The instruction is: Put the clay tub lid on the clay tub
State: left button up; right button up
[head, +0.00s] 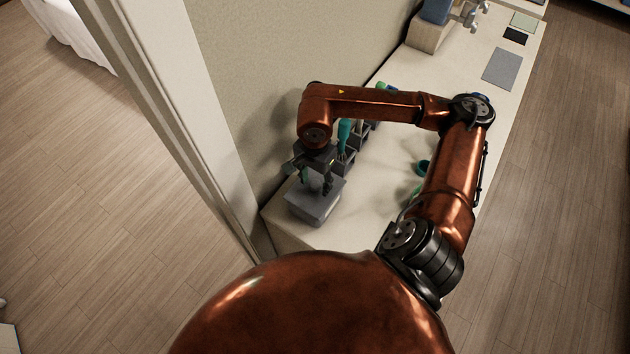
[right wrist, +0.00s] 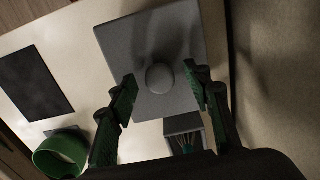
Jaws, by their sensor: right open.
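The grey square clay tub lid (right wrist: 185,30) has a round knob (right wrist: 160,78) at its middle. In the head view a grey box, which looks like the clay tub (head: 312,212), stands at the near end of the counter. The lid appears to lie on top of it, level as far as I can tell. My right gripper (head: 321,186) points down over the lid. In the right wrist view the gripper (right wrist: 165,98) is open, with its green-padded fingers apart on either side of the knob and not touching it. My left gripper is out of view.
Dark holders with tools (head: 345,158) stand behind the tub along the wall. A green ring-shaped thing (right wrist: 60,152) and a dark flat panel (right wrist: 30,82) lie on the counter. A grey mat (head: 502,68) lies farther off. A wall borders the counter's left side.

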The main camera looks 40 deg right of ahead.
jog(key=shift+r, duration=0.15)
jog(key=shift+r+p, duration=1.8)
jog(key=shift+r, duration=2.05)
notch_tip(320, 180, up, 12)
